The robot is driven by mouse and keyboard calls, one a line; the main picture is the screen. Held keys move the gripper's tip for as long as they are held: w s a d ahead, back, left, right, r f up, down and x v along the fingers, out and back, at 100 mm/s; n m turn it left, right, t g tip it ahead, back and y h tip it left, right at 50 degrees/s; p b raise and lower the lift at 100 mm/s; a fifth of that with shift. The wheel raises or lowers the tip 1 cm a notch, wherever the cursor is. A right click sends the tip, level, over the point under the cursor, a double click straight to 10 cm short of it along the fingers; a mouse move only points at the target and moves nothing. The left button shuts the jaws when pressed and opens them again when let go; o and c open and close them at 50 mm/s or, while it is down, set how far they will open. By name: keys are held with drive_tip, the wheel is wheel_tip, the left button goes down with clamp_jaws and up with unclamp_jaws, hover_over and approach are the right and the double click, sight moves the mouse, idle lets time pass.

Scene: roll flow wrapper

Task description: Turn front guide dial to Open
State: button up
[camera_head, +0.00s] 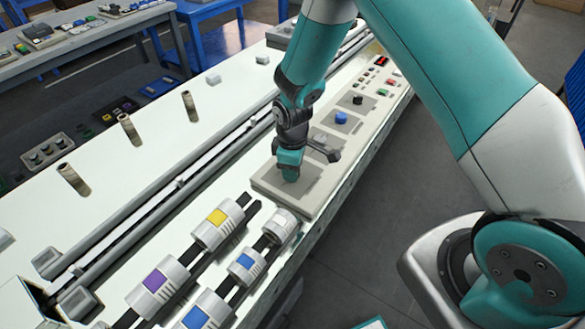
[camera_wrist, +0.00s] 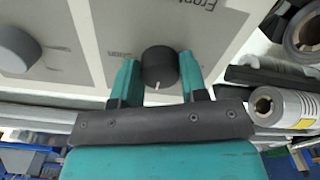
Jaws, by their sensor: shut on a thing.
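The front guide dial (camera_wrist: 160,66) is a round black knob on a pale panel plate (camera_wrist: 130,30) in the wrist view. Its white pointer mark faces the bottom of the picture, towards my gripper's base. Partly visible upside-down lettering beginning "Front" is on the plate above it. My gripper (camera_wrist: 158,76) has one teal finger on each side of the dial and is shut on it. In the head view my gripper (camera_head: 290,174) reaches down onto the nearest plate of the control panel (camera_head: 304,206), hiding the dial there.
A grey dial (camera_wrist: 17,48) sits on the neighbouring plate in the wrist view. Farther along the panel in the head view are a blue knob (camera_head: 341,117), a black knob (camera_head: 357,99) and small buttons. Rollers with coloured labels (camera_head: 217,222) lie near the panel's close end.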

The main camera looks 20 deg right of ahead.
drive_tip(key=n, duration=0.4)
drive_tip(key=shift+d+n+b, duration=0.1)
drive_tip(key=shift+n+b, duration=0.2)
drive_tip(key=shift+b, duration=0.1)
drive_tip(key=n, duration=0.4)
drive_tip(key=shift+n+b, duration=0.3)
drive_tip(key=n, duration=0.4)
drive_tip(key=shift+n+b, duration=0.45)
drive_tip(key=shift+n, duration=2.05)
drive_tip(key=o, duration=0.9)
drive_tip(key=shift+r, duration=0.15)
wheel_tip(320, 180, up, 17)
drive_tip(key=shift+r+b, duration=0.1)
drive_tip(key=shift+b, duration=0.65)
